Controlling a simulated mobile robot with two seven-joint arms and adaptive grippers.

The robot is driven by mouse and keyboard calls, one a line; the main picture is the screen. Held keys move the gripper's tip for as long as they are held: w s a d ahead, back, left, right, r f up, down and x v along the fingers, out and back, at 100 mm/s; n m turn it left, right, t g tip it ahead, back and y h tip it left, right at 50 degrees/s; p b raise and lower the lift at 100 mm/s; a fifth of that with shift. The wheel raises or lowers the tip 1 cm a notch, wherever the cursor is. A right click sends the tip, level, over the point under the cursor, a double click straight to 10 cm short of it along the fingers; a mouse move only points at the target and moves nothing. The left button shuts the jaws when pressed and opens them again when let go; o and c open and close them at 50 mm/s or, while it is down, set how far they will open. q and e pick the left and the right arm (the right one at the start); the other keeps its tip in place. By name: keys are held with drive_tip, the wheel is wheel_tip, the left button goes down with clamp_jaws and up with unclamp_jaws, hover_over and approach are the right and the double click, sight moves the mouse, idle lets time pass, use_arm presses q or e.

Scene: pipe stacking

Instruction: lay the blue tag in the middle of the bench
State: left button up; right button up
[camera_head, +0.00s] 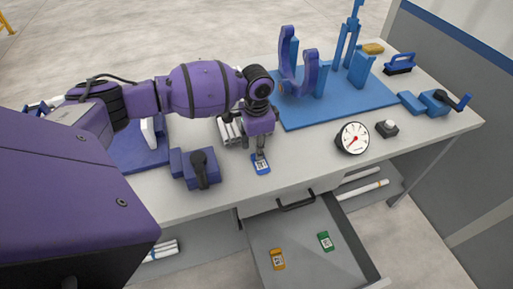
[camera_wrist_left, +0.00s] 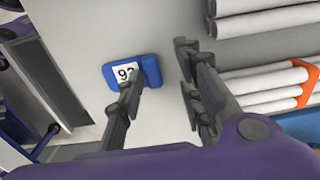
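The blue tag (camera_head: 261,168) with a white printed label lies on the bench (camera_head: 310,172) near its front edge, above the open drawer. It also shows in the left wrist view (camera_wrist_left: 151,70), with part of a number readable on its label. My left gripper (camera_head: 260,152) points down just above or beside the tag. My right gripper is not in view.
An open drawer (camera_head: 318,237) holds an orange tag (camera_head: 277,259) and a green tag (camera_head: 325,241). A gauge (camera_head: 352,138) and a blue vise-like block (camera_head: 196,168) flank the tag. A blue mat (camera_head: 375,95) with a pipe stand lies behind. White pipes (camera_wrist_left: 258,85) lie nearby.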

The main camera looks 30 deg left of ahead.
use_arm(q)
wheel_tip(320, 180, up, 11)
drive_tip(key=shift+p, duration=0.35)
drive_tip(key=shift+r, duration=0.1)
idle(0.3)
